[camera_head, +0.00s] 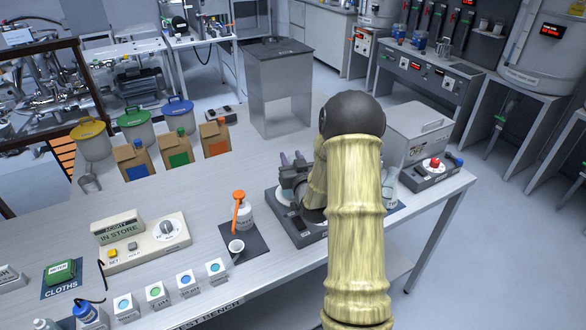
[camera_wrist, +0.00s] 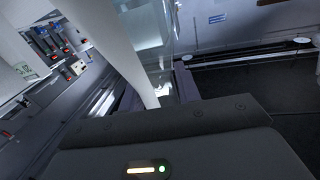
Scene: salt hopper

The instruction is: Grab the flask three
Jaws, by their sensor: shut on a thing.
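My gripper (camera_head: 291,158) is above the grey device with a round plate (camera_head: 284,222), near the right end of the bench. In the wrist view, my gripper (camera_wrist: 156,92) is shut on a clear, glass-like thing (camera_wrist: 178,45), which looks like a flask. A thick pale rod or tube (camera_wrist: 115,45) crosses in front of it. No number can be read on the glass, so I cannot tell whether it is flask three. In the head view my arm and hand hide the held thing.
A tall grey box (camera_head: 280,85) stands behind. A red-button box (camera_head: 432,168) sits at the right. Brown cartons (camera_head: 175,150) and lidded pails (camera_head: 137,125) line the back left.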

